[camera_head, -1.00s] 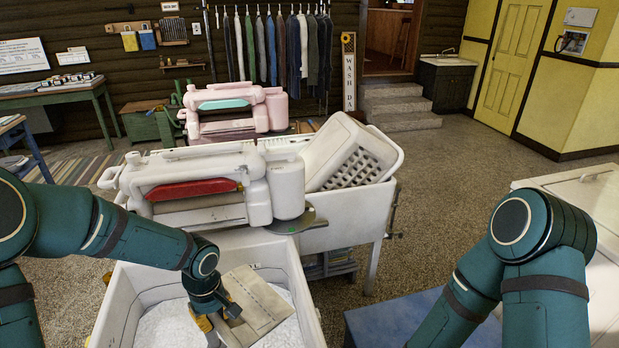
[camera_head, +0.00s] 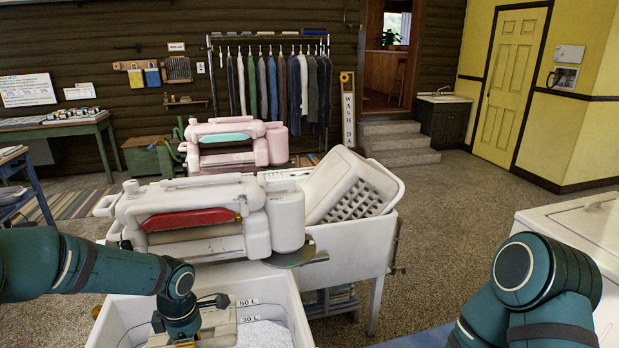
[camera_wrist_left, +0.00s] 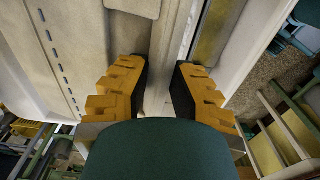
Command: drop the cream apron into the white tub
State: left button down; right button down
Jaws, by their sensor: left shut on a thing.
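The white tub (camera_head: 272,292) is at the bottom of the head view, with 50 L and 30 L marks on its inner back wall and pale contents partly showing. My left gripper (camera_wrist_left: 160,68) is shut on the cream apron (camera_head: 218,326), a folded cloth. The apron is in front of the tub's marked wall, within the opening as seen from the head; its lower part is cut off by the frame. In the left wrist view, cream material shows between and beside the yellow fingers. My right arm shows at the right, but its gripper is out of frame.
Just behind the tub stands a white wringer washer (camera_head: 200,215) with a red part. A pink wringer (camera_head: 235,145) is farther back. A white lidded appliance (camera_head: 575,235) stands at right. Carpet is open at centre right.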

pick_arm(q)
notch_tip(320, 180, down, 4)
jog(key=shift+b, duration=0.85)
jog(key=c, duration=0.9)
grip_release()
jog(key=shift+o, duration=0.2)
jog(key=shift+r, duration=0.15)
notch_tip(320, 180, up, 12)
jog(key=shift+f, duration=0.1)
